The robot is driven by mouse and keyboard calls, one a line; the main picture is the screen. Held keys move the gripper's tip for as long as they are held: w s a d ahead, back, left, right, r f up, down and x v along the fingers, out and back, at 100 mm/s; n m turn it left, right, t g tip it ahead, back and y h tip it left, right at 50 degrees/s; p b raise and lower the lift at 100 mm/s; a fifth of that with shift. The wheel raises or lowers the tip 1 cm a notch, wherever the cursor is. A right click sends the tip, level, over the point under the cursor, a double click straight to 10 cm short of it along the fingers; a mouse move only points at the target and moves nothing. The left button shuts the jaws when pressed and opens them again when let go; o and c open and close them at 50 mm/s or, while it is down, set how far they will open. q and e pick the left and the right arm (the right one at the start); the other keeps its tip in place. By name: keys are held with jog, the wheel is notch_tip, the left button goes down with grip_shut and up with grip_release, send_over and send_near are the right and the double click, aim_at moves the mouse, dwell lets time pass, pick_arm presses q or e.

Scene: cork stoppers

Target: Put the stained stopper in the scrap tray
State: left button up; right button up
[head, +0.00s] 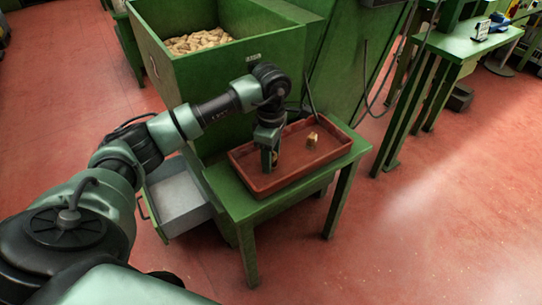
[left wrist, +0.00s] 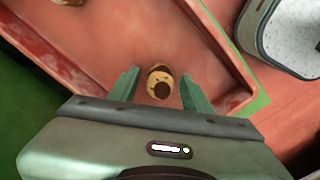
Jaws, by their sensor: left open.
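A tan cork stopper (left wrist: 160,82) with a dark brown patch on its end lies in the red tray (head: 296,178), mostly hidden behind my gripper in the head view. My left gripper (head: 270,161) is open, pointing down into the tray. In the left wrist view its fingers (left wrist: 158,92) stand on either side of this stopper, with a gap on both sides. A second tan stopper (head: 312,139) stands farther right in the tray; only its edge shows at the top left of the wrist view. Which tray is the scrap tray I cannot tell. My right gripper is out of view.
The red tray sits on a small green table (head: 243,205). A pale grey open drawer (head: 177,196) is left of it. Behind stands a green bin (head: 238,73) holding many corks (head: 198,41). A green workbench (head: 468,45) stands at the right. The red floor in front is clear.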

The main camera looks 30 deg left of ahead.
pick_arm(q)
jog(key=shift+r, duration=0.3)
notch_tip(320, 180, up, 12)
jog(key=p, duration=0.2)
jog(key=shift+f, duration=0.15)
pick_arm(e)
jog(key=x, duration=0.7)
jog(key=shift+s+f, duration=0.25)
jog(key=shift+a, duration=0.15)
